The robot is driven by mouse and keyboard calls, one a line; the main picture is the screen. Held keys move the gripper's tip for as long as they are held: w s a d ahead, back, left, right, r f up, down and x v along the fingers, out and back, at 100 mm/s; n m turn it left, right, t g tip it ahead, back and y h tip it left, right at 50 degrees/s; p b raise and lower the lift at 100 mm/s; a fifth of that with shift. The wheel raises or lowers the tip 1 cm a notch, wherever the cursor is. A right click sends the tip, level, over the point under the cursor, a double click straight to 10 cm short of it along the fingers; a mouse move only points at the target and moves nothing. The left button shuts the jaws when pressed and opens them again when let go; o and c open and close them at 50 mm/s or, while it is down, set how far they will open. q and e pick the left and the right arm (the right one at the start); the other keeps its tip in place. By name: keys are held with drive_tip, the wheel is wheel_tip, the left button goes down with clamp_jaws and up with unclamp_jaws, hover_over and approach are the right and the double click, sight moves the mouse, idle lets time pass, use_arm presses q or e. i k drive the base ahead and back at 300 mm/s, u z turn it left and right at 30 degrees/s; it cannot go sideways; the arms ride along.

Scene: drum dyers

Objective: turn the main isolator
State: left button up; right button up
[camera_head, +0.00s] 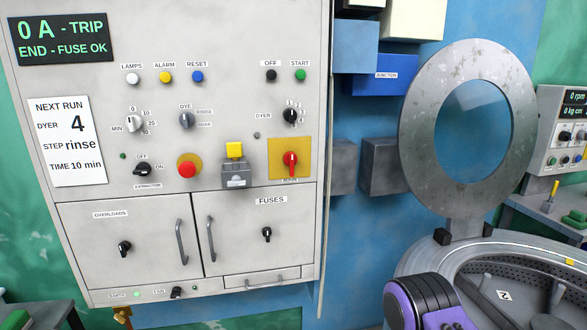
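The main isolator is a red rotary handle (290,161) on a yellow square plate (276,146), at the lower right of the upper part of the grey control cabinet (225,40). Its handle looks roughly upright. A partly covered label under it seems to read MAIN. No gripper touches it. Neither of my grippers is in view. A purple and black rounded part at the bottom right looks like a link of my arm; its gripper does not show.
Left of the isolator are a grey box with a yellow top (235,165) and a red push button (187,169). Below are the overloads door (150,225) and fuses door (285,210), both shut with protruding handles. A drum machine with a round lid (415,120) stands right.

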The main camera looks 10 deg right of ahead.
sight(290, 159)
drive_tip(key=u, duration=1.1)
drive_tip(key=i, duration=0.7)
drive_tip(key=z, duration=0.55)
